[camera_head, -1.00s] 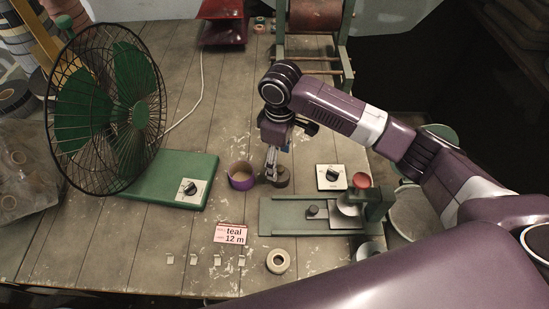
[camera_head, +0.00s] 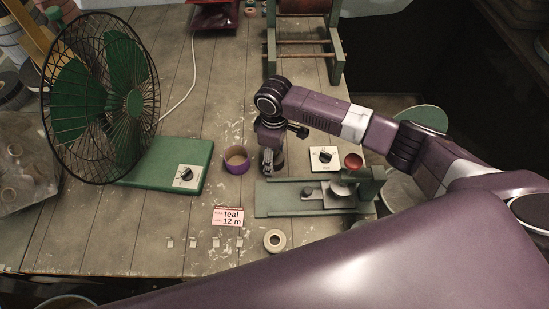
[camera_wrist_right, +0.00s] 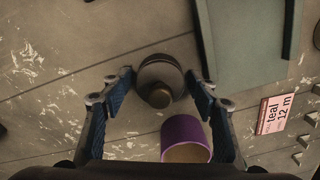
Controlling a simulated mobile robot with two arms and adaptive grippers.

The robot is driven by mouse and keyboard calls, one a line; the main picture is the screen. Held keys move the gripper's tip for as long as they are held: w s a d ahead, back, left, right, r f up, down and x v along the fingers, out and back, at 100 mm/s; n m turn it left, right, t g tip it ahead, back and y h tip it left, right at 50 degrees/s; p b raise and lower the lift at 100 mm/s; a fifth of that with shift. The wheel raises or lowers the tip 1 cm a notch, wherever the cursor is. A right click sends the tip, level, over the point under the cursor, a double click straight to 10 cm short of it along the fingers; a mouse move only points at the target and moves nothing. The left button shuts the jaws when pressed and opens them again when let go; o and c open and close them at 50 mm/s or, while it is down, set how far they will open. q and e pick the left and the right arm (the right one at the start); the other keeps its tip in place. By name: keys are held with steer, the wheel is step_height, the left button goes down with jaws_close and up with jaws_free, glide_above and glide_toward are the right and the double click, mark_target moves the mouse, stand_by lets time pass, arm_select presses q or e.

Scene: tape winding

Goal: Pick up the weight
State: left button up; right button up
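The weight (camera_wrist_right: 160,85) is a dark brown round body with a knob on top, standing on the wooden table in the right wrist view. My right gripper (camera_wrist_right: 160,90) is open, with one finger on each side of the weight. A gap to each fingertip seems to remain, and I cannot tell if either touches. In the head view my right gripper (camera_head: 271,163) points down over the weight's spot and hides most of it. My left gripper is not in view.
A purple tape roll (camera_head: 237,160) stands close beside the weight. A green winding stand (camera_head: 290,198) and a white dial box (camera_head: 322,158) are to the right. A fan (camera_head: 103,95) stands left. A card reading "teal 12 m" (camera_head: 228,216) and a pale tape roll (camera_head: 274,240) lie in front.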

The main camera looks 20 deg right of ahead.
steer(key=shift+w, duration=0.1)
steer(key=c, duration=1.2)
steer(key=shift+r, duration=0.1)
